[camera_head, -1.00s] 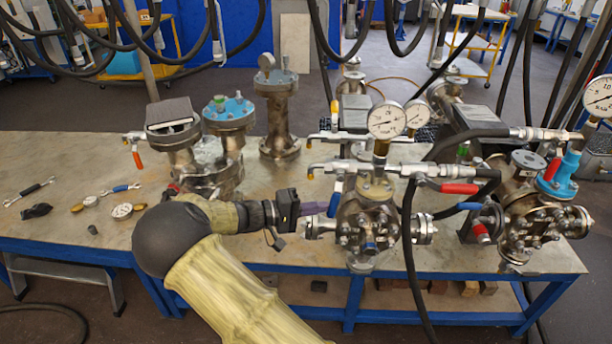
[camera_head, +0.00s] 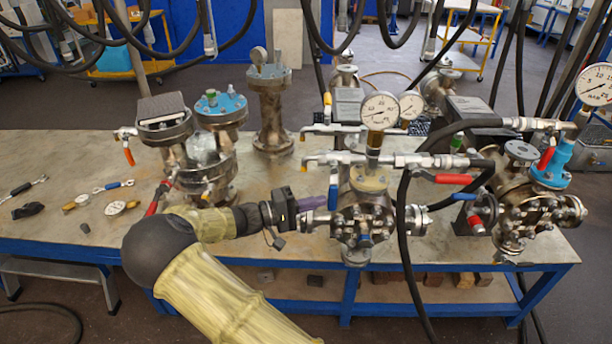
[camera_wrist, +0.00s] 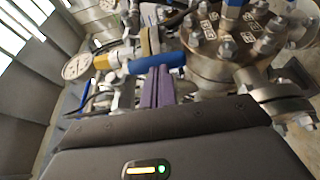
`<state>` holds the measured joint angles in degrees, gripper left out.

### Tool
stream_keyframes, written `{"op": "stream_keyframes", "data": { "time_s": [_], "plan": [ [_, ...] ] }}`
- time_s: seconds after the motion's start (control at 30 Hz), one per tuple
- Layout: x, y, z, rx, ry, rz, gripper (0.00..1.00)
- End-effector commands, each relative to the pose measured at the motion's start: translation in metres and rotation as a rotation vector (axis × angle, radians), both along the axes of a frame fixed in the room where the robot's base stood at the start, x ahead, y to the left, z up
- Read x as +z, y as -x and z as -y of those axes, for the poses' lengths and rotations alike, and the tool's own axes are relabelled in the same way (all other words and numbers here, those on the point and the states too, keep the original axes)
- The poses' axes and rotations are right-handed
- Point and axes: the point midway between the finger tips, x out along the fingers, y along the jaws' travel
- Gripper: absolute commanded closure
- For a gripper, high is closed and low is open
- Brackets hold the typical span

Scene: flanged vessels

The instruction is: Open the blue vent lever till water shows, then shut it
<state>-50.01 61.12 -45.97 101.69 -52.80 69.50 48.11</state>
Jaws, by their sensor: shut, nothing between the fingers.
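The blue vent lever (camera_head: 333,198) hangs down from the pipe fitting at the left of the middle flanged vessel (camera_head: 362,215). In the wrist view the blue lever (camera_wrist: 157,63) lies across the picture just at the fingertips. My gripper (camera_head: 316,202) has purple fingers that are shut and empty, just left of the lever. The closed fingers also show in the wrist view (camera_wrist: 157,86). I cannot tell whether they touch the lever. The vent pipe's open end (camera_head: 305,163) points left, and I see no water at it.
A pressure gauge (camera_head: 380,110) stands above the vessel. A red-handled lever (camera_head: 463,179) and a black hose (camera_head: 404,230) are to the right. A second vessel (camera_head: 525,215) stands further right. Loose tools and small gauges (camera_head: 117,207) lie on the bench at left.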

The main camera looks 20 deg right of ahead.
Motion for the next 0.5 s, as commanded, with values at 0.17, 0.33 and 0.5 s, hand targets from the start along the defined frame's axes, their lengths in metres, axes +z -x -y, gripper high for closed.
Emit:
{"op": "stream_keyframes", "data": {
  "time_s": [0.17,0.33,0.5],
  "plan": [
    [0.000,-0.003,-0.021,0.000,0.000,0.001,1.00],
    [-0.003,-0.003,-0.052,-0.005,-0.001,0.001,1.00],
    [-0.003,-0.001,-0.085,-0.007,-0.001,0.002,1.00]
  ]
}}
